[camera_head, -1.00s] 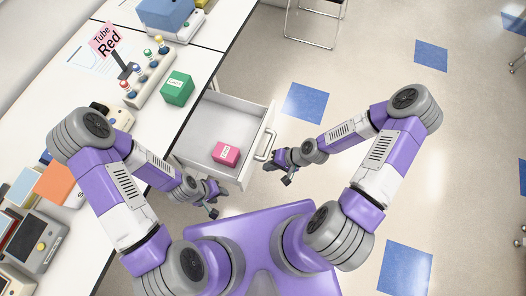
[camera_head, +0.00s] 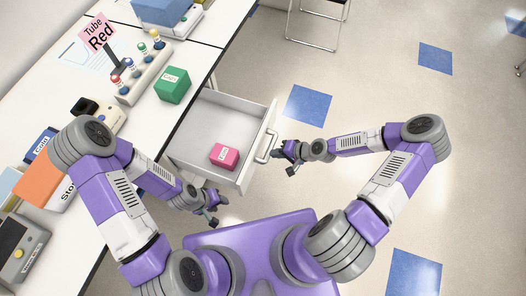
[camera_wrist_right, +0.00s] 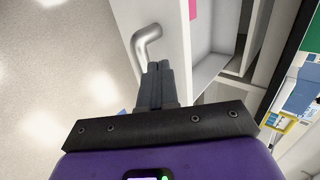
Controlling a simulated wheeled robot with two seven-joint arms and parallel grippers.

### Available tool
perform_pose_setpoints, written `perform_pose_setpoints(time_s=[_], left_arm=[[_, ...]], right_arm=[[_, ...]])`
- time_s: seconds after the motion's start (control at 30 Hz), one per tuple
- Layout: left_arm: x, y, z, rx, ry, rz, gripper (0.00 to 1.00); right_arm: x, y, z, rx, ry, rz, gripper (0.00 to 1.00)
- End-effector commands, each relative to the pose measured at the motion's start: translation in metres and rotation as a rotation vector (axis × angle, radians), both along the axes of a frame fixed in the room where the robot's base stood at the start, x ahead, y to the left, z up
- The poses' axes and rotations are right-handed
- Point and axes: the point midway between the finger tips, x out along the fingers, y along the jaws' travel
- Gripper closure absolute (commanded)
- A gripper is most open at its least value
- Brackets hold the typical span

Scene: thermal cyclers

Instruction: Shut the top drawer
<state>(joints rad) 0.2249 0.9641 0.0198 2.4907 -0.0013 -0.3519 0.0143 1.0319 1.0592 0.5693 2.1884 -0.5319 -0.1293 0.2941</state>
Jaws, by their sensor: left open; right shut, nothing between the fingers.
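The top drawer (camera_head: 205,122) is pulled out from under the white bench, and a pink box (camera_head: 224,156) lies inside it. Its metal bar handle (camera_head: 266,147) is on the drawer's right-hand front face; the handle also shows in the right wrist view (camera_wrist_right: 147,42). My right gripper (camera_head: 281,157) is just outside the drawer front, close to the handle. In the right wrist view its fingers (camera_wrist_right: 157,82) are shut and empty, pointing at the drawer front beside the handle; whether they touch is unclear. My left gripper (camera_head: 212,213) is open and empty, below the drawer's near side.
A folding chair (camera_head: 315,25) stands at the back. The floor right of the drawer is clear.

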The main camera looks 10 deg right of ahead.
Motion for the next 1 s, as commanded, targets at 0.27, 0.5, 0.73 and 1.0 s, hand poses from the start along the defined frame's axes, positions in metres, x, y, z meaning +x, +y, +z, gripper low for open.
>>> perform_pose_setpoints(time_s=[0.27,0.5,0.73,1.0], left_arm=[[0.0,0.0,-0.013,0.0,0.0,0.0,0.57],[0.0,0.0,-0.016,0.0,0.0,0.0,0.57],[0.0,0.0,-0.016,0.0,0.0,0.0,0.57],[0.0,0.0,-0.016,0.0,0.0,0.0,0.57]], right_arm=[[0.022,0.033,-0.016,-0.002,-0.002,0.003,1.0],[0.03,0.045,-0.015,-0.001,0.001,0.0,1.0],[0.031,0.046,-0.014,0.0,0.001,-0.001,1.0],[0.033,0.047,-0.014,0.0,0.0,-0.006,1.0]])
